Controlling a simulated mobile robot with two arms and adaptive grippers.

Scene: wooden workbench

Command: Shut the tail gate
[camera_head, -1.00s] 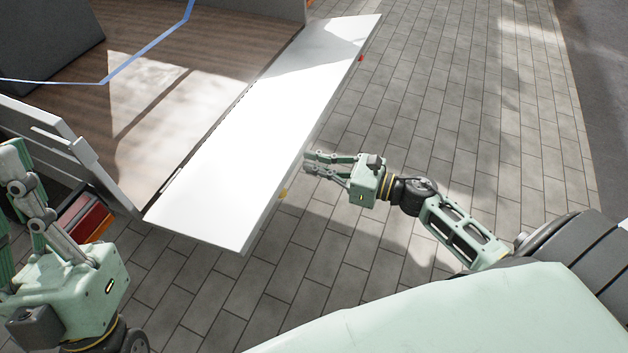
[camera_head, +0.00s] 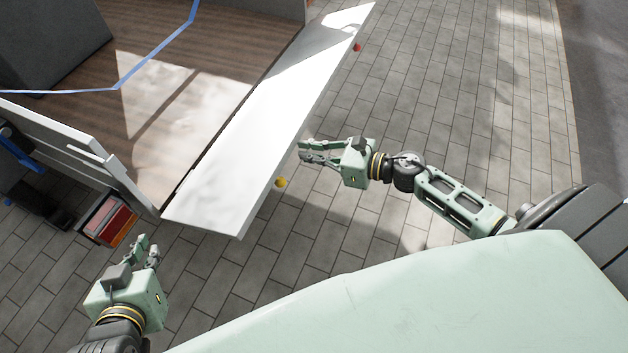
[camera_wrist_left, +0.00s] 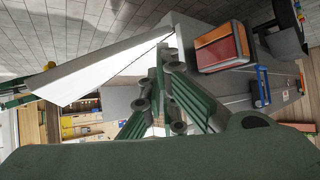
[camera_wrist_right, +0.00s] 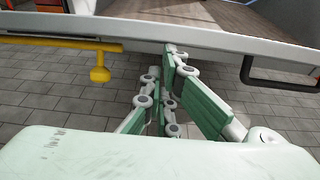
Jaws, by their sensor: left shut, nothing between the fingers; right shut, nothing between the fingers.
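The tail gate (camera_head: 260,125) is a long white panel, hinged along the rear edge of the truck bed (camera_head: 150,120). It is down, sloping out from the bed, and is not upright. In the left wrist view it is the bright panel (camera_wrist_left: 105,68); in the right wrist view its edge (camera_wrist_right: 130,28) crosses the top. My right gripper (camera_head: 304,152) is shut and empty, close to the gate's outer edge; I cannot tell whether it touches. My left gripper (camera_head: 148,247) is shut and empty, below the near rear corner of the bed, apart from the gate.
A red and orange tail light (camera_head: 108,219) sits at the truck's near corner, close to my left gripper. The white side wall (camera_head: 70,150) runs left from there. A yellow knob (camera_head: 281,182) sticks out below the gate. Paved ground (camera_head: 450,90) to the right is open.

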